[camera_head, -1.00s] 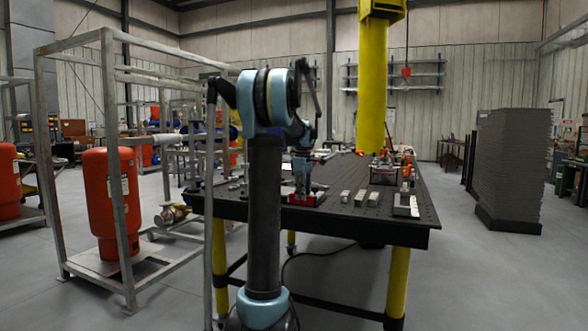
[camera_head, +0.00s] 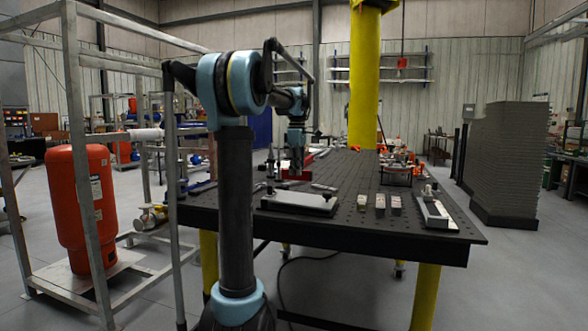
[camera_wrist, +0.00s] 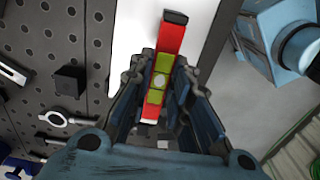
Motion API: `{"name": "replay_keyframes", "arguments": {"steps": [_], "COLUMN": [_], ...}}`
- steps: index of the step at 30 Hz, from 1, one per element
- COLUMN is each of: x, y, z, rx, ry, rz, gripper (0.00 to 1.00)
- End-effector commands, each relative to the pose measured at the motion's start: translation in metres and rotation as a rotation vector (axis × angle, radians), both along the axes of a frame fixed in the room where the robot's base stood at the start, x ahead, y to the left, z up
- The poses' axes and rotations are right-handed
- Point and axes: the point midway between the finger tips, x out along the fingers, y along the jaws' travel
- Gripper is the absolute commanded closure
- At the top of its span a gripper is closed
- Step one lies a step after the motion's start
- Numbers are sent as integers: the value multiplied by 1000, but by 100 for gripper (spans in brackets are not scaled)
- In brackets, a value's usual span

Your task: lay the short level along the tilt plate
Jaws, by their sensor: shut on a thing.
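The short level (camera_wrist: 162,68) is red with yellow-green windows and a dark end. In the wrist view it lies lengthwise between the fingers of my gripper (camera_wrist: 160,98), which is shut on it. A pale flat plate, seemingly the tilt plate (camera_wrist: 132,45), shows below the level; I cannot tell whether they touch. In the head view the plate (camera_head: 300,202) lies near the table's front edge. My gripper (camera_head: 296,165) points down behind it there, with red parts of the level (camera_head: 283,175) showing beside the fingers.
The dark perforated table (camera_head: 345,225) carries small blocks (camera_head: 380,204) and a pale fixture (camera_head: 433,213) to the right of the plate. A yellow column (camera_head: 364,85) rises behind. A metal frame with a red tank (camera_head: 82,208) stands at the left.

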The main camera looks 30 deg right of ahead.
Motion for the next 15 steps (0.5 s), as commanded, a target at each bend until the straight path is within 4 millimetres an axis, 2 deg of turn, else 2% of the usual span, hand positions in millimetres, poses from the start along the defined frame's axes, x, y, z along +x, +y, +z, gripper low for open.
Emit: {"name": "replay_keyframes", "arguments": {"steps": [5,15], "x": [-6,-11], "y": [-9,-18], "z": [-5,-32], "rx": [0,0], "ry": [0,0], "rz": [-13,-28], "gripper": [100,100]}}
